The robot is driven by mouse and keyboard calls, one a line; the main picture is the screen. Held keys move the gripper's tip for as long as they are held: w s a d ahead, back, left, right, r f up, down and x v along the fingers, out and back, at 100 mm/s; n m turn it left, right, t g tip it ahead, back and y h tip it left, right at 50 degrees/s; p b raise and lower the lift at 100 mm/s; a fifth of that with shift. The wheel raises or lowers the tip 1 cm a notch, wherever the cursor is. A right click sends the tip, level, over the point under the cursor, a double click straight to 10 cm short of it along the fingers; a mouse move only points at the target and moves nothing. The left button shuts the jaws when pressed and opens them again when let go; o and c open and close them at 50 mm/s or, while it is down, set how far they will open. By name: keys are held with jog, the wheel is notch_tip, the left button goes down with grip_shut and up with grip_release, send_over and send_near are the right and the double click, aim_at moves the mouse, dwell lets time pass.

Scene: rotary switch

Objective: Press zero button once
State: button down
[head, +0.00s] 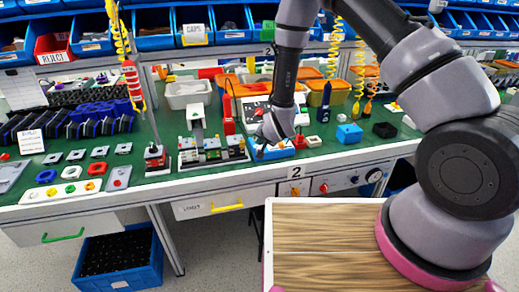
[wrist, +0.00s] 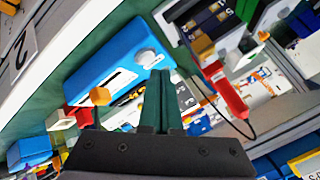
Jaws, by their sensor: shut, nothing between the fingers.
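A blue box-shaped device (head: 272,154) lies on the green bench, partly hidden under my gripper in the head view. No zero label is readable. My gripper (head: 262,143) is shut and empty, just above the device. In the wrist view its dark green fingertips (wrist: 162,72) appear just beside the grey button; I cannot tell whether they touch it.
A red upright tool (head: 228,115) and a multi-part fixture (head: 212,150) stand left of the device. A red block (head: 299,142) and a small blue box (head: 349,134) are to its right. Bins line the back. The bench's front edge (head: 230,184) is close.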

jog(key=shift+r, duration=2.5)
jog(key=s+d+r, duration=0.1)
jog(key=d+r, duration=0.4)
jog(key=r, duration=0.4)
jog(key=s+d+r, duration=0.1)
jog(key=d+r, duration=0.4)
jog(key=r, duration=0.5)
jog(key=s+d+r, duration=0.1)
jog(key=d+r, duration=0.4)
jog(key=r, duration=0.4)
jog(key=s+d+r, duration=0.4)
jog(key=s, duration=0.3)
jog(key=s+d+r+g+h, duration=0.1)
jog(key=s+d+r, duration=0.3)
jog(key=s, duration=0.4)
jog(key=s+d+r, duration=0.3)
jog(key=s+r, duration=0.1)
jog(key=s, duration=0.3)
jog(key=shift+s+d+r+g, duration=0.25)
jog(key=shift+s+d+g, duration=0.05)
jog(key=shift+s+d, duration=0.1)
